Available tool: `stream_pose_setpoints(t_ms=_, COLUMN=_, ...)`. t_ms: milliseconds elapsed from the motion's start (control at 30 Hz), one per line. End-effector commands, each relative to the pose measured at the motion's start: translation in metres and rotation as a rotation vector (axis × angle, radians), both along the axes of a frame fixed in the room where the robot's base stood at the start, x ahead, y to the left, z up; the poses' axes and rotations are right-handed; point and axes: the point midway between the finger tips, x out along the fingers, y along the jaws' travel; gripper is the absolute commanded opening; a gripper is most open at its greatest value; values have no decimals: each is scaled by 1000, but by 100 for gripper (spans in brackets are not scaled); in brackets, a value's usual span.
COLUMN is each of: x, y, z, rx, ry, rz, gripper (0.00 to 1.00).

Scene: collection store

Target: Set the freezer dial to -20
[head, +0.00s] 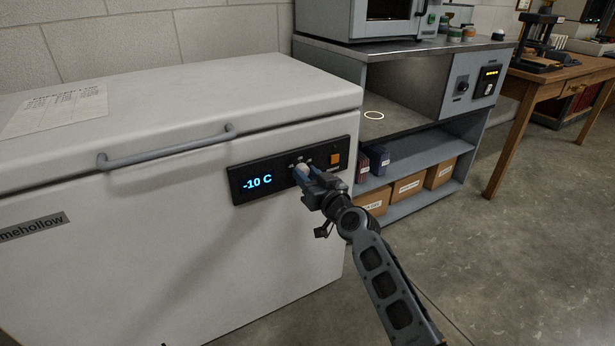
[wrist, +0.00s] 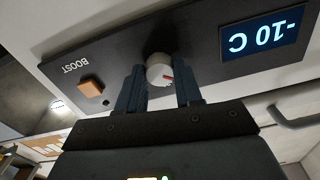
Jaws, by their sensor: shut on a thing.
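The white chest freezer (head: 270,250) stands at the left with its lid closed. Its black control panel (head: 240,188) has a blue display (head: 257,182) reading -10 C. The display also shows in the wrist view, upside down (wrist: 265,36). The freezer dial (wrist: 159,70) is a pale round knob with a red mark, between my fingers in the wrist view. My gripper (head: 302,172) is at the panel, shut on the dial, and covers part of it in the head view. The scale marks around the dial are too small to read.
An orange BOOST button (head: 335,160) sits right of the dial in the head view. A grey handle (head: 165,150) sticks out from the lid's front. A metal bench with shelves (head: 420,160) stands to the right. The floor (head: 470,270) in front is clear.

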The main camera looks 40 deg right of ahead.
Motion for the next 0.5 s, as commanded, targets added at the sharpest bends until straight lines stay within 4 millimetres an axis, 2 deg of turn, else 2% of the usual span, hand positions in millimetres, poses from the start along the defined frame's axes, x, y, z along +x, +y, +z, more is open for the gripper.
stream_pose_setpoints(t_ms=500, x=0, y=0, z=0, rx=453, ry=-130, rz=0, gripper=4)
